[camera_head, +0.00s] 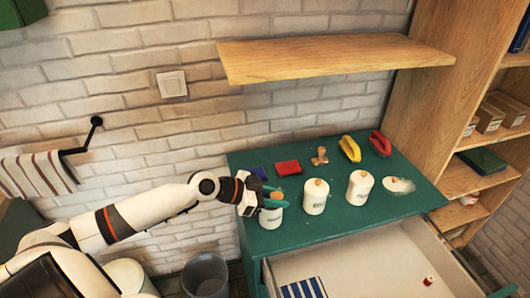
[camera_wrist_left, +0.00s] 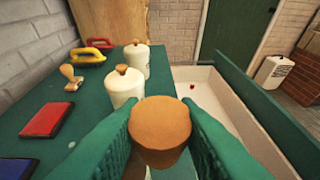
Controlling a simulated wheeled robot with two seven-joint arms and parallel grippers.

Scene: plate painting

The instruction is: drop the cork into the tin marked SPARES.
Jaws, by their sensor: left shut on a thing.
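The brown cork (camera_head: 277,195) is between the green fingers of my left gripper (camera_head: 271,198), which is shut on it. The left wrist view shows the cork (camera_wrist_left: 160,127) large between both fingers. In the head view the gripper is over the leftmost white tin (camera_head: 270,218), and its fingers overlap that tin's top. I cannot tell the gap between cork and tin. Two more white tins, a middle one (camera_head: 315,201) and a right one (camera_head: 358,190), have lids with brown knobs. Their dark lettering is too small to read. My right gripper is not in view.
The tins stand on a green cabinet top (camera_head: 335,226). Behind are a red pad (camera_head: 288,167), a wooden stamp (camera_head: 320,156), a yellow-handled thing (camera_head: 350,149) and a red-handled one (camera_head: 380,142). A wooden shelf (camera_head: 330,60) hangs above. An open drawer (camera_head: 370,270) juts out in front.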

